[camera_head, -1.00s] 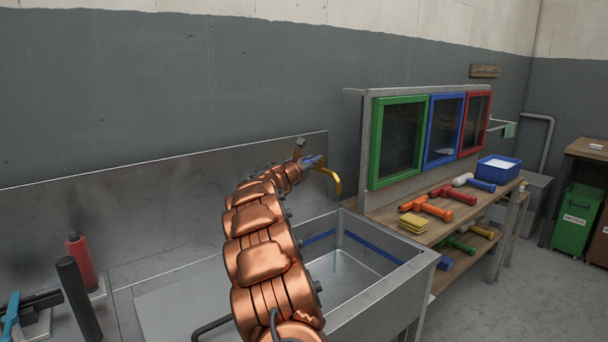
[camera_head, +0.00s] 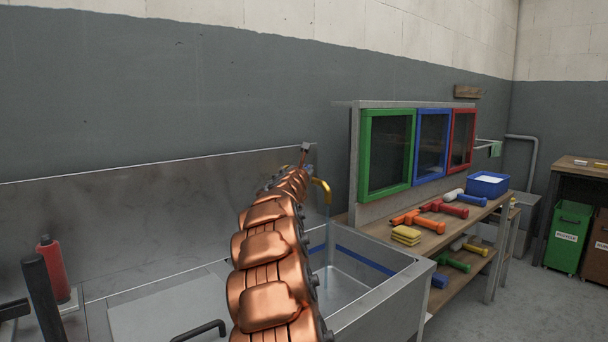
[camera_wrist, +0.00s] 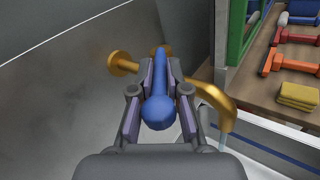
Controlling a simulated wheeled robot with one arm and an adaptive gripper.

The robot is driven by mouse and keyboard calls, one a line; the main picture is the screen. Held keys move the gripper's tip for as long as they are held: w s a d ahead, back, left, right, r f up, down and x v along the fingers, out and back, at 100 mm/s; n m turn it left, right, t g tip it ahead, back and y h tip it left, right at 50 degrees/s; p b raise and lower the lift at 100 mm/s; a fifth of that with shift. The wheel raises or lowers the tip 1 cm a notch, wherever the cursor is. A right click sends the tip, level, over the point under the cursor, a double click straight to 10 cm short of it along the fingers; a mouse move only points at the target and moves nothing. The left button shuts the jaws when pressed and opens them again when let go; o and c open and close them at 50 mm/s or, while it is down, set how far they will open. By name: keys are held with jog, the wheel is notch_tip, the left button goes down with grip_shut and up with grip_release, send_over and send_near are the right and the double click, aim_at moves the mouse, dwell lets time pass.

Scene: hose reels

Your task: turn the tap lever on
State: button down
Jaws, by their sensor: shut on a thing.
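The brass tap (camera_wrist: 218,100) is mounted on the metal back panel, and its spout (camera_head: 321,190) bends down over the sink (camera_head: 392,300). Its blue lever (camera_wrist: 158,112), with a rounded end, lies between the fingers of my gripper (camera_wrist: 160,72) in the wrist view. My gripper is shut on the lever. A pale bluish streak, like running water, drops from the spout into the basin. In the head view my copper arm hides most of the lever and the gripper.
A workbench (camera_head: 440,240) right of the sink carries a yellow sponge stack (camera_head: 406,235), orange and red tools and a blue bin (camera_head: 488,184). Green, blue and red framed panels stand behind it. A red bottle (camera_head: 52,268) stands at the left.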

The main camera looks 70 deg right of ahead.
jog(key=shift+r, duration=0.25)
jog(key=c, duration=1.6)
grip_release()
jog(key=o, duration=0.4)
jog(key=shift+f, duration=0.15)
jog(key=shift+o, duration=0.2)
